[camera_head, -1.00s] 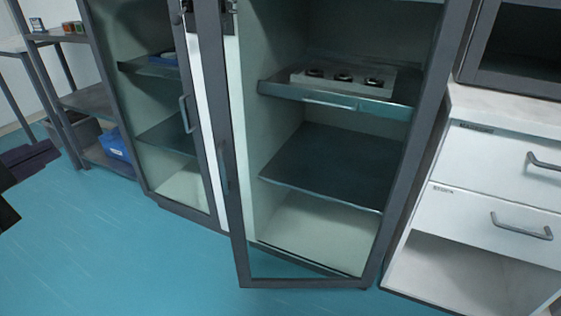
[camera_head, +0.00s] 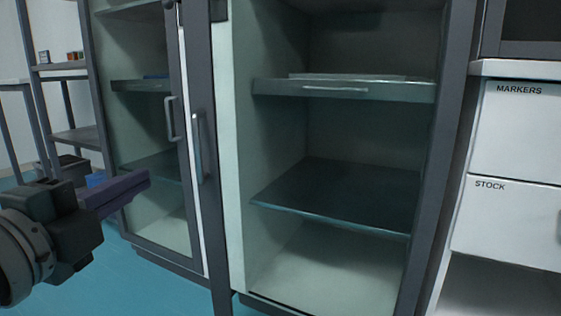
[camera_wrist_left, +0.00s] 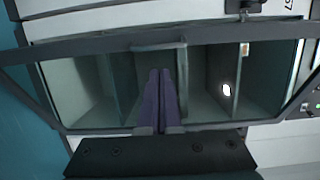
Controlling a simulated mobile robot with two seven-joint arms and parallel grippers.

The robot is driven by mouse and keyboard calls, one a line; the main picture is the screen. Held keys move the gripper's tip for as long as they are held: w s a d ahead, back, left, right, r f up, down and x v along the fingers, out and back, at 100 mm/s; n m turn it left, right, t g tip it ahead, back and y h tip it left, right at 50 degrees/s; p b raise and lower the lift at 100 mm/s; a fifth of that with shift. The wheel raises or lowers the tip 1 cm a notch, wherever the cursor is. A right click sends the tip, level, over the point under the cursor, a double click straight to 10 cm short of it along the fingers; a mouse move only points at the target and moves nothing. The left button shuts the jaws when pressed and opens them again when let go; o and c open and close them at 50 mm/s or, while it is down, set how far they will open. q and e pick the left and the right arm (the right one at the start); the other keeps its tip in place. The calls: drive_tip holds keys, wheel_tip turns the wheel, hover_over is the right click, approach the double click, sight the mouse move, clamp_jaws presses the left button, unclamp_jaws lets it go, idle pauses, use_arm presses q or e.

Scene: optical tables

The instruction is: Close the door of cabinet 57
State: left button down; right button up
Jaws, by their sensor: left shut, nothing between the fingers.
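Cabinet 57 has dark grey frames and glass doors; its right door (camera_head: 205,90) stands slightly ajar, with its free edge out in front of the cabinet body. This door has an upright metal handle (camera_head: 198,150). The left door (camera_head: 190,235) looks closed and has its own handle (camera_head: 170,120). My left gripper (camera_head: 146,178) is shut and empty, with its purple fingers in front of the left door in the head view. In the left wrist view the shut fingers (camera_wrist_left: 160,75) point at a glazed front with shelves behind it. A "57" label (camera_wrist_left: 317,8) shows there at the top right corner. My right gripper is not in view.
A white drawer unit (camera_head: 515,130) labelled MARKERS and STOCK stands close on the right. An open shelf rack (camera_head: 75,140) stands at the left. Shelves (camera_head: 340,195) show inside the cabinet. Blue floor (camera_head: 90,290) is clear in front.

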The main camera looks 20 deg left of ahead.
sight(196, 149)
use_arm(q)
drive_tip(key=w+b, duration=0.1)
drive_tip(key=w, duration=0.3)
drive_tip(key=w+a, duration=0.1)
drive_tip(key=w, duration=0.3)
drive_tip(key=w+a+b, duration=0.1)
drive_tip(key=w, duration=0.3)
drive_tip(key=shift+w+b, duration=0.25)
drive_tip(key=shift+b, duration=0.1)
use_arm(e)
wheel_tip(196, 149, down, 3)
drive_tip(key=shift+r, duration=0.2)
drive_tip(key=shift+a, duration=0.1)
